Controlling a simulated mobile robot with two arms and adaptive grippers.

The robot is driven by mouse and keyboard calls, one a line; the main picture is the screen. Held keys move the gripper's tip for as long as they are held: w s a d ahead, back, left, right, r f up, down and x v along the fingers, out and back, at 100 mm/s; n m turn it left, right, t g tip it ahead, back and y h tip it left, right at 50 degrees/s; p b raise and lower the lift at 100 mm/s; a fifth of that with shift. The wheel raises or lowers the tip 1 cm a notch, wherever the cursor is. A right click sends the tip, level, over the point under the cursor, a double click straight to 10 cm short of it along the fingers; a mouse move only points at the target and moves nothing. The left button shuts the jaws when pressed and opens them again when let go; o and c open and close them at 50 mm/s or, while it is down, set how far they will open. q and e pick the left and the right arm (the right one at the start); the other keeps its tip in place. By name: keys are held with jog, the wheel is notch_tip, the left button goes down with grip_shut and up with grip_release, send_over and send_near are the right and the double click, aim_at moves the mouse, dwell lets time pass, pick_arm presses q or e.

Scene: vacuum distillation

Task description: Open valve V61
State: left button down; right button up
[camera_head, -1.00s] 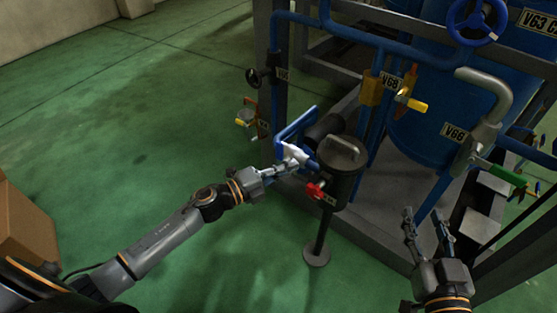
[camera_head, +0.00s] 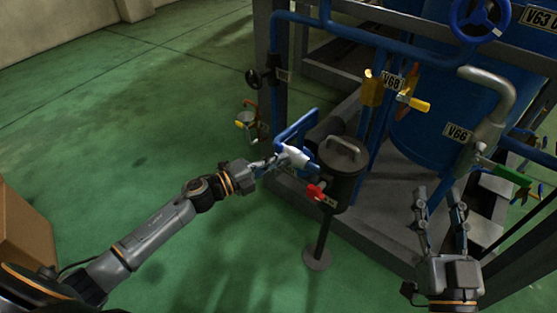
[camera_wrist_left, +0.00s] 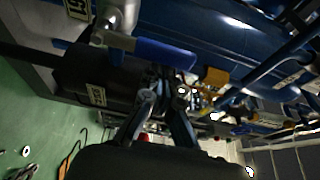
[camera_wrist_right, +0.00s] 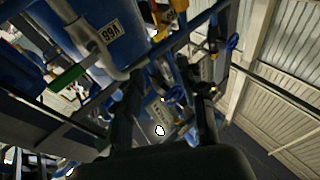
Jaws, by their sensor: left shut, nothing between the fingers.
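A white valve body (camera_head: 294,157) with a blue lever handle (camera_head: 297,126) sits beside the dark lidded canister (camera_head: 343,165) in the head view. Its tag is mostly hidden, so I cannot read V61 there. The left wrist view shows a blue handle (camera_wrist_left: 163,53) with a partly cut-off, upside-down tag (camera_wrist_left: 78,8) near it. My left gripper (camera_head: 277,164) is shut and empty, at the left side of the white valve body; contact cannot be told. My right gripper (camera_head: 440,195) is open and empty at the lower right, away from this valve.
V68 has a yellow handle (camera_head: 416,103), and V66 has a green handle (camera_head: 508,174). A dark frame post (camera_head: 277,65) stands behind.

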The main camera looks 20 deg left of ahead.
pick_arm(q)
jog(key=shift+w+a+n, duration=0.15)
jog(key=shift+a+n, duration=0.15)
jog(key=shift+n, duration=0.3)
pick_arm(e)
jog(key=shift+r, duration=0.15)
pick_arm(q)
jog(key=w+a+f+n+t+y, duration=0.1)
jog(key=a+f+n+t+y, duration=0.1)
jog(key=n, duration=0.8)
jog(key=w+a+f+n+t+y+b, duration=0.1)
jog(key=a+f+n+t+y, duration=0.1)
jog(key=n, duration=0.9)
jog(key=shift+w+a+f+t, duration=0.35)
jog(key=shift+a+f+t, duration=0.45)
jog(key=shift+a+t, duration=0.75)
pick_arm(e)
jog(key=shift+s+a+r+t+y, duration=0.1)
jog(key=shift+s+r+t+y, duration=0.1)
jog(key=shift+s+r+t, duration=0.45)
jog(key=shift+s+d+r+t+y, duration=0.1)
jog(key=shift+s+r+t+y, duration=0.1)
jog(key=shift+r+t, duration=0.55)
jog(key=shift+s+a+r+t+y, duration=0.1)
jog(key=shift+s+r+t+y, duration=0.2)
jog(key=shift+r, duration=0.7)
pick_arm(q)
jog(key=shift+a+g, duration=0.25)
